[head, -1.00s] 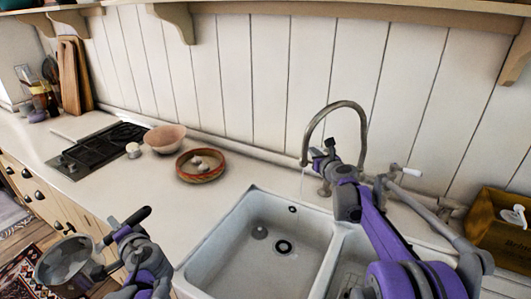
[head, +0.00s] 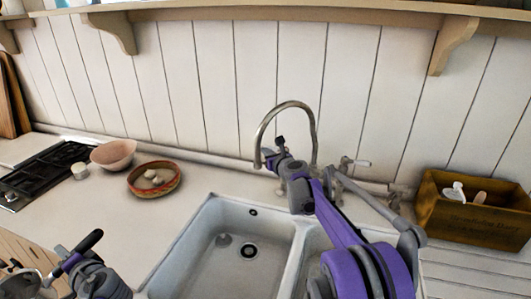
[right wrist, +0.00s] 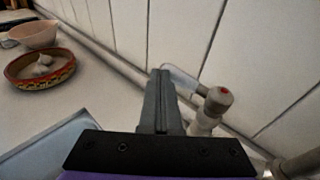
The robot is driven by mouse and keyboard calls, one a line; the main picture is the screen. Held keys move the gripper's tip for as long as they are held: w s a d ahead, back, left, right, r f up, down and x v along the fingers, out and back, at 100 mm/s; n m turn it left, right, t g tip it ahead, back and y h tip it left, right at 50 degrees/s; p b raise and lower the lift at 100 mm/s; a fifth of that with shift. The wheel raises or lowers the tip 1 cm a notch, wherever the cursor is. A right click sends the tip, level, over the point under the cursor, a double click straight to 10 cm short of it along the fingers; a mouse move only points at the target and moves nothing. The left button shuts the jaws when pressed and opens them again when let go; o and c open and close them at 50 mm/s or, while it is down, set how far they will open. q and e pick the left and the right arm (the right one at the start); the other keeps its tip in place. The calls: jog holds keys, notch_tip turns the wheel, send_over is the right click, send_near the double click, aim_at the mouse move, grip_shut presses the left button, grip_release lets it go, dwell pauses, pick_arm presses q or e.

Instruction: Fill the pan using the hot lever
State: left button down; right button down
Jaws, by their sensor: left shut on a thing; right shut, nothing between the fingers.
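The metal pan (head: 22,286) is at the lower left of the head view, partly cut off by the frame edge. My left gripper (head: 72,262) is shut on its dark handle, left of the sink. My right gripper (head: 272,152) is shut and empty beside the curved tap (head: 290,106). In the right wrist view its closed fingers (right wrist: 160,78) are close beside the hot lever (right wrist: 217,98), which has a red mark and a pale handle. I cannot tell whether they touch. The other lever (head: 358,163) shows right of the tap in the head view.
The white double sink (head: 190,248) lies below the tap, its left basin empty. A patterned bowl (head: 153,178), a pink bowl (head: 113,154) and a hob (head: 40,170) are on the left counter. A wooden crate (head: 470,215) stands at the right.

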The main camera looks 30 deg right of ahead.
jog(key=b+v, duration=0.1)
jog(key=v, duration=1.1)
